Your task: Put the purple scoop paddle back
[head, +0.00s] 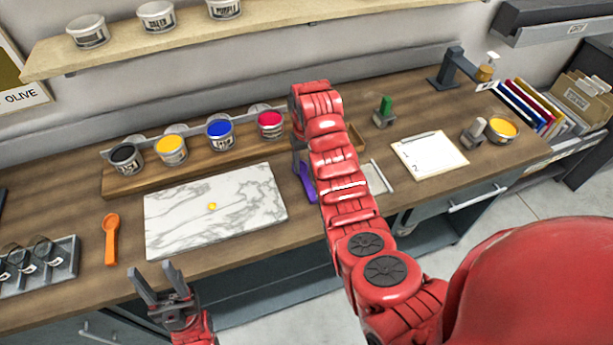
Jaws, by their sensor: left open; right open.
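The purple scoop paddle (307,182) lies on the wooden counter just right of the marble slab, partly hidden behind my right arm. My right gripper (299,160) points down just behind the paddle; the arm hides part of it. It is open, and I cannot tell whether its fingers touch the paddle. My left gripper (158,284) is open and empty, in front of the counter's front edge. An orange scoop paddle (111,238) lies left of the slab.
The marble slab (172,229) carries a small yellow blob (211,206). Behind it, ink tubs, including the blue one (220,132), stand on a wooden riser (122,185). A clipboard (429,155), a green-handled tool (384,110) and a yellow tub (503,130) are to the right.

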